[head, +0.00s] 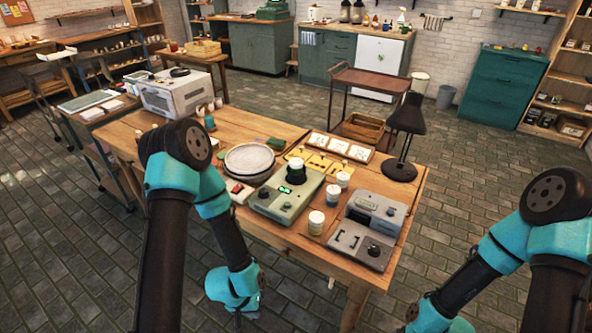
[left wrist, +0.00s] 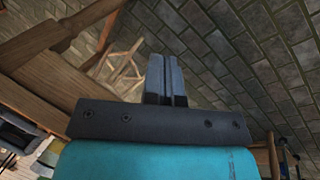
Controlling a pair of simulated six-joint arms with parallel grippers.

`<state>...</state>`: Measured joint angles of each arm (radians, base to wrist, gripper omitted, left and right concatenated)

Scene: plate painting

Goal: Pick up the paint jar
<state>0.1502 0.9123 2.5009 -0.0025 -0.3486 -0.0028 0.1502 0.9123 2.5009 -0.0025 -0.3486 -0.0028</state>
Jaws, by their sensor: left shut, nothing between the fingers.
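Small jars with white lids stand on the wooden worktable. One jar (head: 316,222) is near the front edge, another jar (head: 333,195) is just behind it, and a third jar (head: 343,180) is farther back. I cannot tell which is the paint jar. My left gripper (head: 238,319) hangs low in front of the table, apart from the jars, at the bottom edge of the head view. In the left wrist view its two fingers (left wrist: 166,80) are together with nothing between them. My right arm shows at lower right, but its gripper is out of the picture.
The worktable (head: 240,120) also holds a grey-green device (head: 287,195), a grey machine (head: 367,229), stacked plates (head: 250,158) and a black lamp (head: 407,125). Wooden table parts show in the left wrist view. The tiled floor right of the table is open.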

